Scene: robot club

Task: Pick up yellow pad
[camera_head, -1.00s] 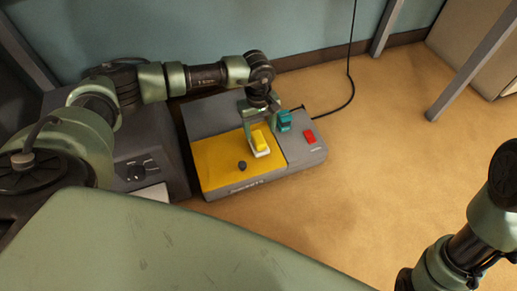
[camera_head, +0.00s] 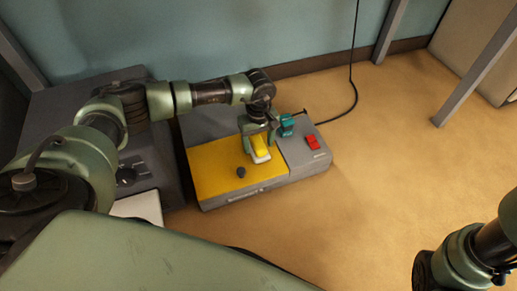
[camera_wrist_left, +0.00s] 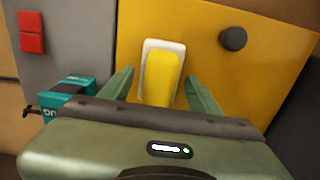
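The yellow pad (camera_head: 260,146), a small yellow block with a white border or base, sits on the yellow panel (camera_head: 215,168) of a grey device. In the left wrist view the pad (camera_wrist_left: 161,76) runs down between the fingers, its lower end hidden by the gripper body. My left gripper (camera_head: 257,137) is over the pad from above. In the wrist view the left gripper (camera_wrist_left: 156,82) is open, one finger on each side of the pad, with yellow panel showing in both gaps. My right arm shows at the lower right, but its gripper is out of frame.
A teal block (camera_head: 286,125) stands close beside the left gripper; it also shows in the wrist view (camera_wrist_left: 72,101). A red button (camera_head: 312,142) and a dark knob (camera_head: 241,172) are on the device. A grey box (camera_head: 150,160) stands left. The floor (camera_head: 390,130) to the right is clear.

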